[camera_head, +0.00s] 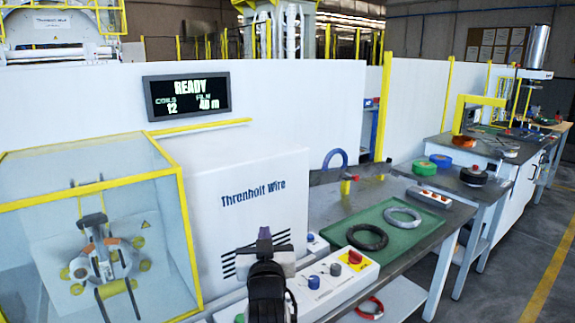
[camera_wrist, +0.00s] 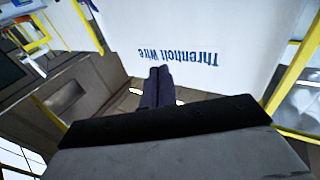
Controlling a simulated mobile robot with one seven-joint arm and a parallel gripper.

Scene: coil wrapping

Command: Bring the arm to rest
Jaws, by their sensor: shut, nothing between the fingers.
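My gripper (camera_head: 264,236) is in front of the white "Threnholt Wire" machine housing (camera_head: 250,190) in the head view, above the control panel. It points up and away from the camera. In the wrist view its two dark fingers (camera_wrist: 157,82) are together with nothing between them. The printed housing (camera_wrist: 200,30) shows upside down beyond the fingertips. I cannot tell how far the fingertips are from the housing. The dark wrist body hides the lower part of the wrist view.
A control panel (camera_head: 325,283) with a red knob lies close to my arm. A clear yellow-framed enclosure (camera_head: 190,235) stands left. A green tray (camera_head: 402,243) holds a black coil (camera_head: 367,237) and a grey coil (camera_head: 403,217). A display (camera_head: 187,96) reads READY. Floor (camera_head: 525,250) is free at right.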

